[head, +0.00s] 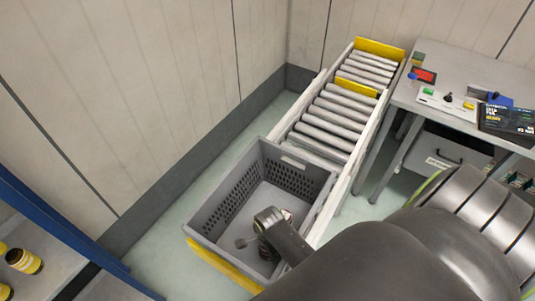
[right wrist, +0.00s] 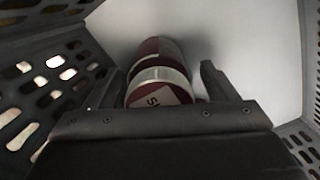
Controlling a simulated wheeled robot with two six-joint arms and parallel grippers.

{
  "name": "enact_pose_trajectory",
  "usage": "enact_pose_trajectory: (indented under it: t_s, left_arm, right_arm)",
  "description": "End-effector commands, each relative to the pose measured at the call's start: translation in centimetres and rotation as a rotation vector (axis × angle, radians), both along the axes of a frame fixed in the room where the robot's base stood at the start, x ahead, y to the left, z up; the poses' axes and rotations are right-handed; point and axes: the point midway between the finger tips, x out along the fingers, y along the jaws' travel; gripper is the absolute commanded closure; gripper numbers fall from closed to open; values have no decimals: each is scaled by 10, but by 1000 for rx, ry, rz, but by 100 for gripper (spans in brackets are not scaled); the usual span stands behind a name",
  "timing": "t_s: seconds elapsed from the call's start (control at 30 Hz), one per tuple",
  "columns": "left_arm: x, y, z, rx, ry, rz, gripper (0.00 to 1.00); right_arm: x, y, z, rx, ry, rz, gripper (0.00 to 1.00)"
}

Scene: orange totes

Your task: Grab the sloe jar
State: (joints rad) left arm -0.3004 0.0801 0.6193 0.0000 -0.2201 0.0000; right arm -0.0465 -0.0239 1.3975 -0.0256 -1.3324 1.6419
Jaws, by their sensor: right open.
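The sloe jar (right wrist: 160,75) is dark red with a pale band, and its near end carries a label where a letter "S" shows. It is inside the grey crate (head: 213,207), close to the crate's pale floor. My right gripper (right wrist: 160,85) is open, with one finger on each side of the jar; I cannot tell whether they touch it. In the head view my right gripper (head: 250,241) reaches down into the crate, and my arm hides much of that area. My left gripper is not in view.
The crate's perforated walls stand close around my right gripper. A roller conveyor (head: 328,118) runs behind the crate. A workbench (head: 460,72) with a control box (head: 447,104) and a screen (head: 507,120) is at right. Yellow-labelled jars (head: 24,261) stand on a shelf at left.

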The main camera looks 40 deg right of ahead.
Motion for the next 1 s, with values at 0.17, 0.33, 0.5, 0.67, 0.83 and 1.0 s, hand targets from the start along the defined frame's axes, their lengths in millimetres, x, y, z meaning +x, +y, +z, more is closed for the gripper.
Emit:
enact_pose_trajectory:
  t_s: [0.17, 0.33, 0.5, 0.67, 0.83, 1.0]
  left_arm:
    - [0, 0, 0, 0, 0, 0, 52]
    - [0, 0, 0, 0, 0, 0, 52]
    - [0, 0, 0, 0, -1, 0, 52]
    - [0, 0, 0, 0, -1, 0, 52]
    - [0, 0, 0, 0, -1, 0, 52]
    - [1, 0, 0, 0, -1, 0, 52]
  right_arm:
    - [0, 0, -2, 0, 0, 0, 21]
    - [0, 0, -2, 0, 0, 0, 31]
    - [0, 0, -1, 0, 0, 0, 53]
    - [0, 0, -1, 0, 0, 0, 74]
    - [1, 0, -1, 0, -1, 0, 80]
    - [1, 0, 0, 0, -2, 0, 80]
